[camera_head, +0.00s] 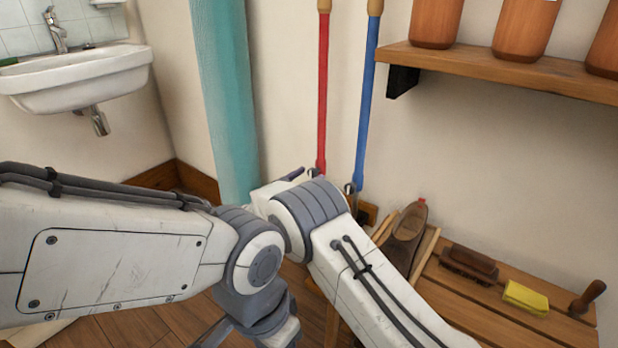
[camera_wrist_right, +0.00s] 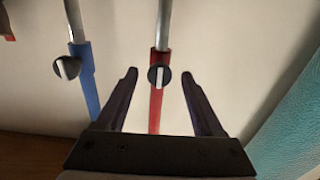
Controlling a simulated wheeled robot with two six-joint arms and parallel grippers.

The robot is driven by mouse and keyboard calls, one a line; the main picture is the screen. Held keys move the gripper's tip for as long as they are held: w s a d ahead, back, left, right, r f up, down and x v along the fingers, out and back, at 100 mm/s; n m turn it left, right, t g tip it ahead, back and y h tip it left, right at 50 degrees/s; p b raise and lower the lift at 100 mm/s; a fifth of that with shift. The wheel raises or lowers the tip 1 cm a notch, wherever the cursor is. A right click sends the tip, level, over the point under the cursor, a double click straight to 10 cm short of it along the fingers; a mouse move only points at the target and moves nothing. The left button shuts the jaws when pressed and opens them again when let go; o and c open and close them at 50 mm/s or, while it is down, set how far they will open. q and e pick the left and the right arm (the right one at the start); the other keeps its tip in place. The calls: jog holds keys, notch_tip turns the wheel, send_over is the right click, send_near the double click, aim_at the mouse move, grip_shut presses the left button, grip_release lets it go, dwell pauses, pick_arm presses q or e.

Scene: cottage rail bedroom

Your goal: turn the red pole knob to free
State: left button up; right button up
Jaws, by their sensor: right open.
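The red pole (camera_head: 322,90) stands upright against the wall in the head view. Its dark round knob (camera_head: 313,172) is small there and partly hidden by my right arm. In the right wrist view the knob (camera_wrist_right: 152,76) faces the camera, with a pale bar running roughly along the red pole (camera_wrist_right: 156,112). My right gripper (camera_wrist_right: 158,74) is open, one finger on each side of the knob and pole, with gaps to both. In the head view the right gripper (camera_head: 302,173) is mostly hidden behind its arm. My left arm reaches in from the left; its gripper does not show clearly.
A blue pole (camera_head: 366,100) with its own knob (camera_wrist_right: 66,68) stands beside the red one. A shelf with pots (camera_head: 500,70) is at upper right. A teal roll (camera_head: 226,100) and sink (camera_head: 80,75) are left.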

grip_shut()
jog(key=shift+r+n+p, duration=0.15)
jog(key=shift+n+p, duration=0.15)
jog(key=shift+p, duration=0.4)
jog(key=n+p, duration=0.3)
jog(key=p, duration=0.2)
jog(key=shift+r+n, duration=0.1)
jog(key=shift+n, duration=0.3)
jog(key=shift+n+p, duration=0.4)
jog(key=n+p, duration=0.1)
jog(key=n, duration=0.1)
jog(key=shift+n, duration=0.3)
jog(key=n+p, duration=0.1)
jog(key=n, duration=0.1)
jog(key=shift+n, duration=0.4)
jog(key=n, duration=0.1)
jog(key=n+p, duration=0.1)
jog(key=n, duration=0.1)
jog(key=shift+f+n, duration=0.2)
jog(key=shift+n, duration=1.9)
